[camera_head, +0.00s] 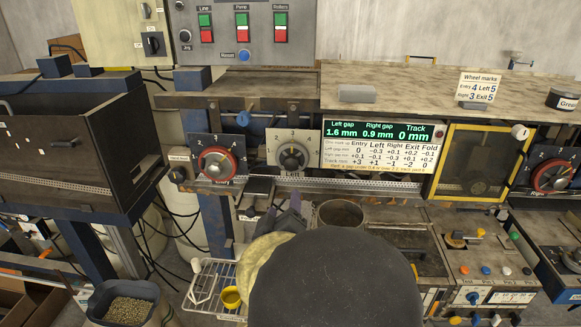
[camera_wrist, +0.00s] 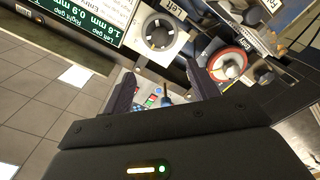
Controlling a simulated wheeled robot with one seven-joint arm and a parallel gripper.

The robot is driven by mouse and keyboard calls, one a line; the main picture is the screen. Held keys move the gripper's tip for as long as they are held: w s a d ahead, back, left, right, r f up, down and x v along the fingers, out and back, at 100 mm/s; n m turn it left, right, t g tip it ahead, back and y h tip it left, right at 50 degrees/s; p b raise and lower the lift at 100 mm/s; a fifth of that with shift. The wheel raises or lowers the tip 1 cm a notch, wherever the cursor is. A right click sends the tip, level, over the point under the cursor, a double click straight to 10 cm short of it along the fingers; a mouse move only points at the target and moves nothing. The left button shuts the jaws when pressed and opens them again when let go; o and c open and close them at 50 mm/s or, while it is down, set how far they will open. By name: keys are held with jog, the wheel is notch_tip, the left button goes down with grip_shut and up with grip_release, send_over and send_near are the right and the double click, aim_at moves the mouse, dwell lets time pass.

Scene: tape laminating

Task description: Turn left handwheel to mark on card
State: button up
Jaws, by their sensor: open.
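The left handwheel (camera_head: 292,156) is a grey knob on a pale square plate with numbers around it, on the machine's front. It also shows upside down in the wrist view (camera_wrist: 159,32), labelled Left. Its exact setting is too small to read surely. The card (camera_head: 479,88), headed Wheel marks, stands on the top right and reads Entry 4, Left 5, Right 3, Exit 5. My gripper (camera_wrist: 160,75) is open and empty, its two dark fingers apart. In the head view my gripper (camera_head: 284,218) is below the left handwheel, apart from it and partly hidden by my arm.
A red entry handwheel (camera_head: 217,163) is close left of the left handwheel. A display (camera_head: 378,131) reads left gap 1.6 mm, right gap 0.9 mm, track 0 mm. A yellow-framed window (camera_head: 483,162) is to the right. A wire rack (camera_head: 211,285) and metal pot (camera_head: 340,213) are below.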

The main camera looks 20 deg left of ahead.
aim_at(291, 166)
jog(key=p+x, duration=0.5)
jog(key=x, duration=1.1)
jog(key=shift+w+a+p, duration=0.25)
jog(key=shift+w+p, duration=0.2)
jog(key=shift+w, duration=0.2)
jog(key=c, duration=1)
jog(key=shift+f, duration=0.1)
